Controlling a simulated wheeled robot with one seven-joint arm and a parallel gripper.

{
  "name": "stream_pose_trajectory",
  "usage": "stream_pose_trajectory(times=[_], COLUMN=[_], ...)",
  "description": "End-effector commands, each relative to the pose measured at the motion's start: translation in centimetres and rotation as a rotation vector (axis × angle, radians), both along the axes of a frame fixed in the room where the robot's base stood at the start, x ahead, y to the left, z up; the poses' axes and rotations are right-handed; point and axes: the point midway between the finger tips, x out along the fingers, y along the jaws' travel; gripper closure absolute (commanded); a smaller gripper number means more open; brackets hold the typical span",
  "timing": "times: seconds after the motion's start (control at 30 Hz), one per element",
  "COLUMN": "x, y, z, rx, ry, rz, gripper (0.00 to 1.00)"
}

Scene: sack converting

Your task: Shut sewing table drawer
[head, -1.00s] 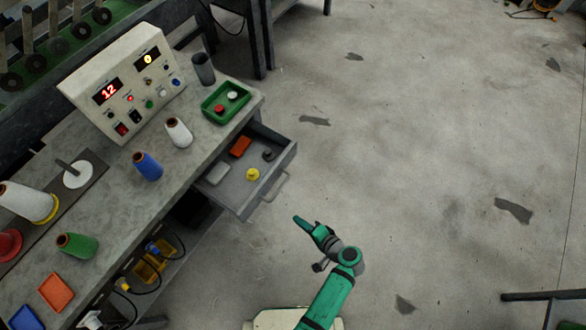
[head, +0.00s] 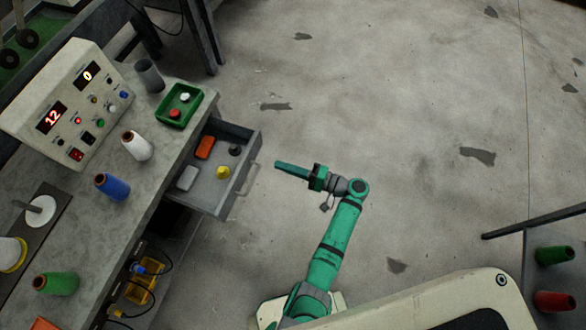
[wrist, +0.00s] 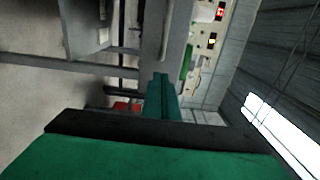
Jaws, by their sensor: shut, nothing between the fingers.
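The sewing table drawer (head: 212,196) is grey and stands pulled out from the table (head: 150,187). It holds an orange block (head: 205,147), a light grey block (head: 187,178), a yellow piece (head: 223,172) and a dark piece (head: 235,150). Its bar handle (head: 249,178) is on the front. My green gripper (head: 278,165) is shut and empty, just right of the drawer front, pointing left towards it. A gap shows between fingertips and handle in the head view. In the wrist view the shut fingers (wrist: 163,90) point up the picture, and a grey drawer-like box (wrist: 88,25) is at upper left.
On the tabletop are a control box (head: 68,104), a green tray (head: 180,104), a grey cup (head: 149,75) and thread cones, including a blue one (head: 112,187). Open concrete floor (head: 370,80) lies right of the drawer. A pale panel (head: 460,310) fills the lower right.

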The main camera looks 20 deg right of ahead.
Motion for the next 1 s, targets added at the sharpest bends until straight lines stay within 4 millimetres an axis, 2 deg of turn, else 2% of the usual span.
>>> stream_pose_trajectory(times=[0.2, 0.43, 0.63, 1.0], x=[2.3, 4.1, 4.7, 4.7], y=[3.4, 5.7, 6.5, 6.5], z=[0.0, 0.0, 0.0, 0.0], rx=[-0.001, -0.001, -0.001, -0.001], ry=[0.001, 0.001, 0.001, 0.001], rz=[0.002, 0.002, -0.001, -0.002], gripper=[1.00, 1.00, 1.00, 1.00])
